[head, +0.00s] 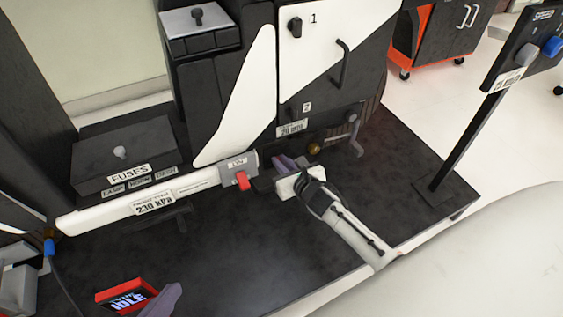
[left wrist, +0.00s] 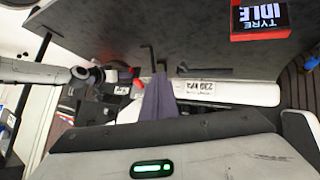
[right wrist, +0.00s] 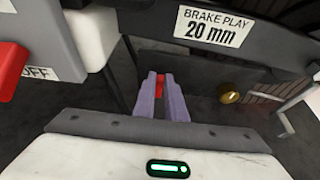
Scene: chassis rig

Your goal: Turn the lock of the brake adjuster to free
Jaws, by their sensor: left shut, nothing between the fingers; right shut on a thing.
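The brake play label (head: 291,128) reads 20 mm and marks the brake adjuster area; the label also shows in the right wrist view (right wrist: 213,27). A small red piece (right wrist: 161,86), likely the adjuster's lock, shows between the purple fingers of my right gripper (right wrist: 165,84). The gripper is shut on it; the fingers hide most of it, so its turn position cannot be read. In the head view, my right gripper (head: 284,162) reaches under the label. A brass knob (right wrist: 230,97) sits to its right. My left gripper (left wrist: 157,85) is shut and empty, low in the head view (head: 166,300).
A white beam (head: 140,201) with a red switch (head: 242,180) lies left of my right gripper. A crank handle (head: 353,130) stands to its right. The red-framed tyre display (head: 122,297) reads IDLE near my left gripper. A fuse box (head: 125,150) stands at the left.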

